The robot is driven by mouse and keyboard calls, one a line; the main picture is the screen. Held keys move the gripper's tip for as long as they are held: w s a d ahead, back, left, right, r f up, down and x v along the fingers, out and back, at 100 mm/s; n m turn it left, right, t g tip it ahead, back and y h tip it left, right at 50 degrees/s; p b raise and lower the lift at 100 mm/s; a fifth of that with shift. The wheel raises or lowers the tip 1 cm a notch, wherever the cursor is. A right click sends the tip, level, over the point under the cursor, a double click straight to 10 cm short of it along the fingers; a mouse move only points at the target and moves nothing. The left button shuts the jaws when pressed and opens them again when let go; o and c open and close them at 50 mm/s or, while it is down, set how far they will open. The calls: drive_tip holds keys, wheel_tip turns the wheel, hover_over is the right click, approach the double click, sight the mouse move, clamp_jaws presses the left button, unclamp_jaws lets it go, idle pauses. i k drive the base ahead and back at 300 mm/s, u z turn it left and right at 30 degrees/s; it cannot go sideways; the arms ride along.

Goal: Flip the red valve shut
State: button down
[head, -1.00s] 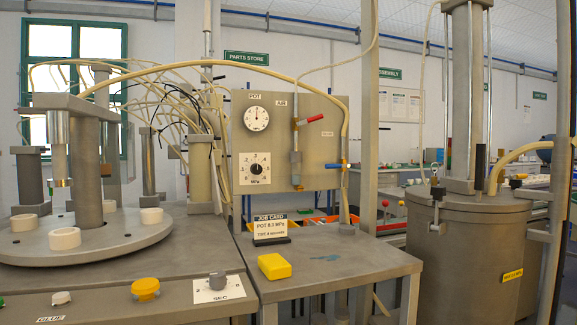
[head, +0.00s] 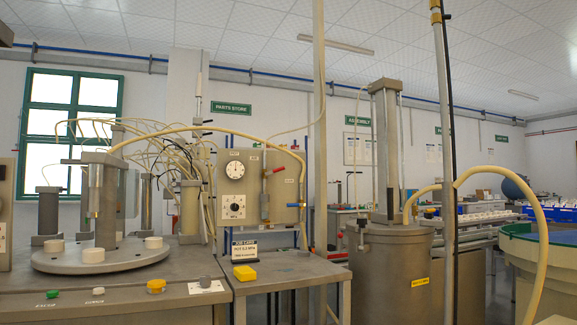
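The red valve (head: 277,171) is a small red lever at the top of a thin grey vertical pipe on the grey panel (head: 283,157) in the head view. The lever sticks out to the right of the pipe and tilts slightly upward. It is small at this distance, and nothing covers it. The panel also carries a white round gauge (head: 233,170) and a black knob on a white dial plate (head: 236,209). My gripper is not in view.
A grey bench with a yellow block (head: 243,273) and a job card (head: 244,244) stands in front of the panel. The rotary table (head: 101,257) is at left. A large grey pot (head: 383,285) stands at right, with a vertical post (head: 447,170) before it.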

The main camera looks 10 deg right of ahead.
sight(279, 170)
drive_tip(key=z, duration=0.95)
drive_tip(key=i, duration=1.5)
drive_tip(key=u, duration=0.85)
